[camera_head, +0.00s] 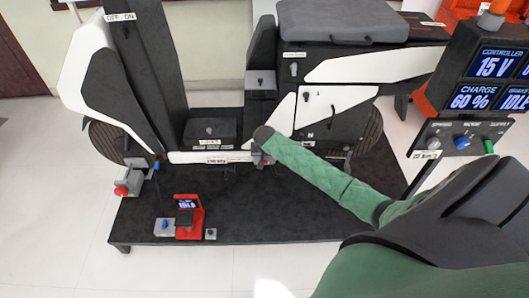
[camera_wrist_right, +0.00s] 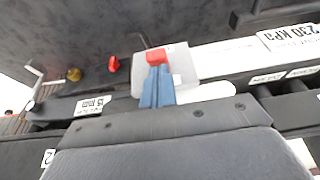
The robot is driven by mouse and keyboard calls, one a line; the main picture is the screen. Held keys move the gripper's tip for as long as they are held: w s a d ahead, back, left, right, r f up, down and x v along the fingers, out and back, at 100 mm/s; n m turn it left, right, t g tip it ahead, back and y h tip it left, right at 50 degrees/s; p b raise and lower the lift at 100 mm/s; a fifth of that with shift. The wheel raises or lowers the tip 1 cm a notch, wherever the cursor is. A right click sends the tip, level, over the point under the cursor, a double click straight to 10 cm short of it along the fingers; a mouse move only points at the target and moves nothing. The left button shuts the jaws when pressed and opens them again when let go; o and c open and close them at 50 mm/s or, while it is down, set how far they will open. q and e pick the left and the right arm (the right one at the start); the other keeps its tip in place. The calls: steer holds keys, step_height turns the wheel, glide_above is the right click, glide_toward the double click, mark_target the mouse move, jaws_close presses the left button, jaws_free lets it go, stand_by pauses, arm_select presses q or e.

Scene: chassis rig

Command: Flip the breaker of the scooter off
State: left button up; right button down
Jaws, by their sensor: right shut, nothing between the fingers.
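The scooter (camera_head: 340,70) is white and black and stands on a dark low platform. My right arm reaches in from the lower right, and its gripper (camera_head: 262,160) is at the lower edge of the scooter's body, mostly hidden by the wrist. In the right wrist view the blue fingers of the right gripper (camera_wrist_right: 157,88) are together, with nothing between them. Their tips are at a red block (camera_wrist_right: 156,56) on a pale grey box (camera_wrist_right: 180,62); I cannot tell whether they touch. I cannot read a label naming the breaker. My left gripper is out of view.
A red device with a small display (camera_head: 188,206) stands on the platform (camera_head: 270,220). A grey unit with a red knob (camera_head: 122,190) is at its left. A display panel (camera_head: 495,68) with knobs stands at right. The right wrist view shows a red lever (camera_wrist_right: 113,65) and yellow knob (camera_wrist_right: 74,75).

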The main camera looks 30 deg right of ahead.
stand_by(0.4)
